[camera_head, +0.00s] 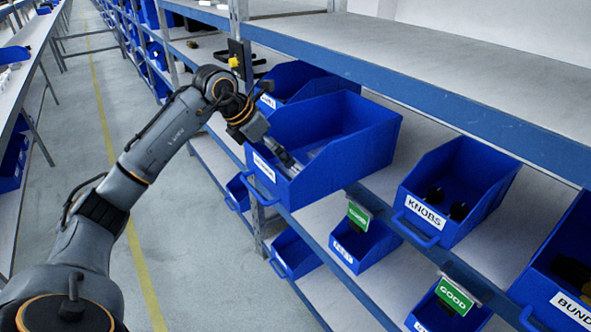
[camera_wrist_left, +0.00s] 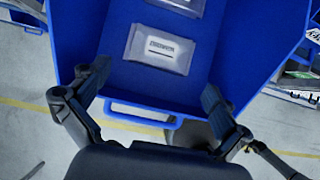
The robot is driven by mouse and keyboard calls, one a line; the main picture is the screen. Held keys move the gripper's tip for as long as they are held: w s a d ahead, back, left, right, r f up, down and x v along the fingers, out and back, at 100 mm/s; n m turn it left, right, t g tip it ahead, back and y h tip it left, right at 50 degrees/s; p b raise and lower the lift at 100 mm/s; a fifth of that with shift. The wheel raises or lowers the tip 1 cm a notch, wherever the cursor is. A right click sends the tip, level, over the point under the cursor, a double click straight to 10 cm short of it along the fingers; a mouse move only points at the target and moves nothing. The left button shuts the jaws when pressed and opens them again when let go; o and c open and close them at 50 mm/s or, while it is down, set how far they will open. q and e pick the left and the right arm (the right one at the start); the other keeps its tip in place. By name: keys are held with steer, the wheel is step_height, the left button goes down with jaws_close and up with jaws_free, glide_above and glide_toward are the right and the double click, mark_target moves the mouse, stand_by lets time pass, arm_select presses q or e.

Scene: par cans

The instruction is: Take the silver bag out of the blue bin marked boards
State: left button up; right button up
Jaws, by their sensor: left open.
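A blue bin (camera_head: 345,165) sits on the shelf's front, its white front label too blurred to read. My left gripper (camera_head: 288,162) reaches into this bin over its front wall. In the left wrist view, a silver bag (camera_wrist_left: 158,50) with a printed label lies in the bin (camera_wrist_left: 245,50). A second silver bag (camera_wrist_left: 182,4) is cut off at the top edge. My left gripper also shows there (camera_wrist_left: 155,80), its fingers spread wide on either side of the nearer bag, holding nothing. In the head view the arm and bin wall mostly hide the bags. My right gripper is not in view.
Another blue bin (camera_head: 290,80) stands just behind. A bin marked KNOBS (camera_head: 455,190) holds dark knobs to the right. A shelf beam (camera_head: 400,95) runs above the bins. Lower bins with green GOOD signs (camera_head: 455,296) sit below. The aisle floor at left is clear.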

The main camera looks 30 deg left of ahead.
mark_target(294, 170)
arm_select(q)
steer(key=shift+w+d+f, duration=0.25)
steer(key=shift+w+f, duration=0.15)
steer(key=shift+f, duration=0.15)
steer(key=shift+w+f, duration=0.25)
steer(key=shift+f, duration=0.05)
steer(key=shift+p+x, duration=0.9)
steer(key=shift+x, duration=1.5)
steer(key=shift+w+d+f+p, duration=0.1)
steer(key=shift+d+f+p, duration=0.05)
steer(key=shift+f+p, duration=0.15)
steer(key=shift+c, duration=0.6)
steer(key=c, duration=0.7)
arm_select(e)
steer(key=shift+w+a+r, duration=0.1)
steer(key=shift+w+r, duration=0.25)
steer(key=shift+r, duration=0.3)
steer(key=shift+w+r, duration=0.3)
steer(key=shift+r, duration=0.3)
